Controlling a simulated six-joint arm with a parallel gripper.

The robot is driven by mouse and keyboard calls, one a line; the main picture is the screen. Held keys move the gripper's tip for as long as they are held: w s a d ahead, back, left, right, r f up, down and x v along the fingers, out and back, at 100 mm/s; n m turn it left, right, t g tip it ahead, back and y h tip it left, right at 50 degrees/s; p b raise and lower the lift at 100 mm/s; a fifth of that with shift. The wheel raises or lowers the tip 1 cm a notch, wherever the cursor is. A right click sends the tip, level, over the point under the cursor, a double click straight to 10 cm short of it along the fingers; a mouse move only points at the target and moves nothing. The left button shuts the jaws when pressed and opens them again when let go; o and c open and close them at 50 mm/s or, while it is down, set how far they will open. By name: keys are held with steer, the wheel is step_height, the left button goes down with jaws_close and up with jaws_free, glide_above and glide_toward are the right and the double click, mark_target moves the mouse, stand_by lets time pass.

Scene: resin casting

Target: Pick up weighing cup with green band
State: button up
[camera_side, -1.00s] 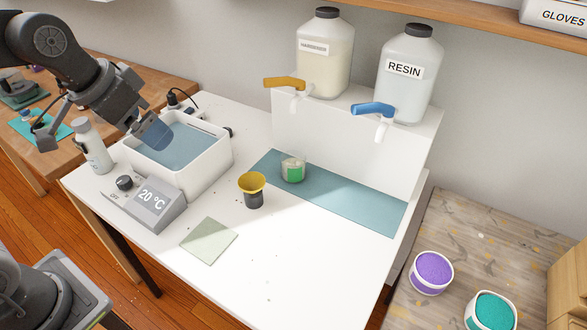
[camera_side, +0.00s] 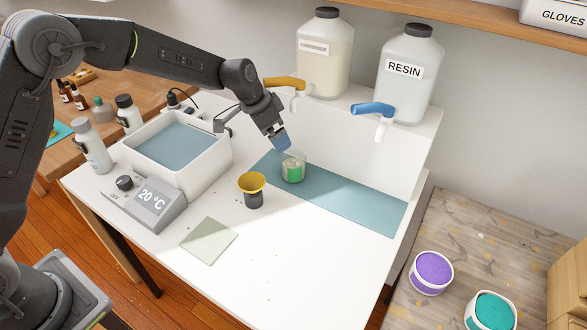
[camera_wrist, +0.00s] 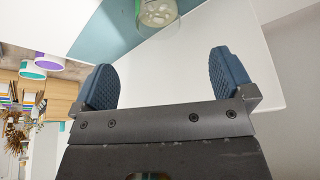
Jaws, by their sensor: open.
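The weighing cup with the green band (camera_side: 292,169) is a clear cup standing upright on the teal mat (camera_side: 350,207), below the white dispenser stand. In the wrist view the cup (camera_wrist: 158,12) shows at the top edge, partly cut off, with a pale round shape inside. My gripper (camera_side: 284,146) is close to the cup, at its upper left in the side view. In the wrist view its two blue padded fingers (camera_wrist: 166,82) are wide apart with nothing between them. The cup lies beyond the fingertips. In the side view I cannot tell whether a finger touches the rim.
The orange tap (camera_side: 284,83) and blue tap (camera_side: 373,109) jut out above the mat. A white water bath (camera_side: 180,150) stands at left. The white table's front is clear apart from a pale square (camera_side: 209,241).

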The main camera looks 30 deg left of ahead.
glide_toward(293, 164)
steer(key=shift+s+d+f, duration=0.2)
steer(key=shift+d+f, duration=0.2)
steer(key=shift+d, duration=0.2)
steer(key=shift+s+d+f, duration=0.2)
steer(key=shift+d+f, duration=0.2)
steer(key=shift+d, duration=0.25)
steer(key=shift+x, duration=2.65)
steer(key=shift+s+f, duration=0.1)
steer(key=shift+s, duration=0.1)
steer(key=shift+c, duration=0.2)
steer(key=c, duration=1)
steer(key=shift+c, duration=0.6)
steer(key=shift+r, duration=0.2)
